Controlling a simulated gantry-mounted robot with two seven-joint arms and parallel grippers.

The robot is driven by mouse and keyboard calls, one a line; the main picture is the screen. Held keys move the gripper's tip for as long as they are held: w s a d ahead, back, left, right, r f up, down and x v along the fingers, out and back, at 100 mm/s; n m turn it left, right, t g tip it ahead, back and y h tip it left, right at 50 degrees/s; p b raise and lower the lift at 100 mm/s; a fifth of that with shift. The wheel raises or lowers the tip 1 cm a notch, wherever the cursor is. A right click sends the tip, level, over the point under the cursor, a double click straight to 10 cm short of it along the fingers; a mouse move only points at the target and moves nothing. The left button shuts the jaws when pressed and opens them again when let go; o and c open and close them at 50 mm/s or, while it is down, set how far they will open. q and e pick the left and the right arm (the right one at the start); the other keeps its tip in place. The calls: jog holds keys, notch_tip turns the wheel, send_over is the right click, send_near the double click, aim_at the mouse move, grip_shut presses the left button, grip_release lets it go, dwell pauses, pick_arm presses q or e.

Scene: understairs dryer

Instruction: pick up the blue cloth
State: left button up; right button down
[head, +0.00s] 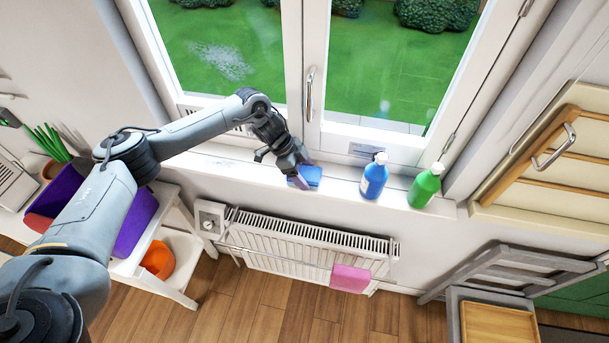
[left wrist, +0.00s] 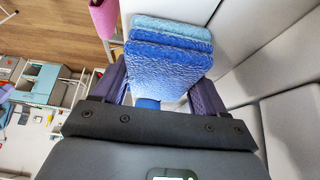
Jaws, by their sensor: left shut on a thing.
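The blue cloth (head: 311,175) is folded and lies at the window sill in the head view, left of the blue bottle. In the left wrist view the folded blue cloth (left wrist: 165,62) shows darker and lighter blue layers between the fingers. My left gripper (head: 298,174) is at the cloth and shut on it; its fingers (left wrist: 160,90) stand on either side of the cloth. I cannot tell whether the cloth still touches the sill. My right gripper is in neither view.
On the sill (head: 335,192) stand a blue bottle (head: 374,178) and a green bottle (head: 425,187). A radiator (head: 300,248) with a pink cloth (head: 350,278) is below. The window handle (head: 310,92) is behind. A purple bin (head: 135,222) is at left.

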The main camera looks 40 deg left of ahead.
aim_at(305, 173)
pick_arm(q)
jog(key=shift+r, duration=0.1)
dwell(0.3)
jog(key=shift+s+d+r+b, duration=0.1)
jog(key=shift+s+r+b, duration=0.2)
jog(key=shift+b, duration=0.4)
notch_tip(305, 173, up, 6)
jog(key=shift+w+r+b, duration=0.15)
jog(key=shift+r+b, duration=0.1)
jog(key=shift+b, duration=0.7)
jog(key=s+d+b, duration=0.2)
jog(key=s+d, duration=0.2)
jog(key=s, duration=0.4)
jog(key=s+d+b, duration=0.2)
jog(key=s+d, duration=0.3)
jog(key=s, duration=0.4)
jog(key=shift+s, duration=0.25)
jog(key=o, duration=0.4)
jog(key=shift+c, duration=1.4)
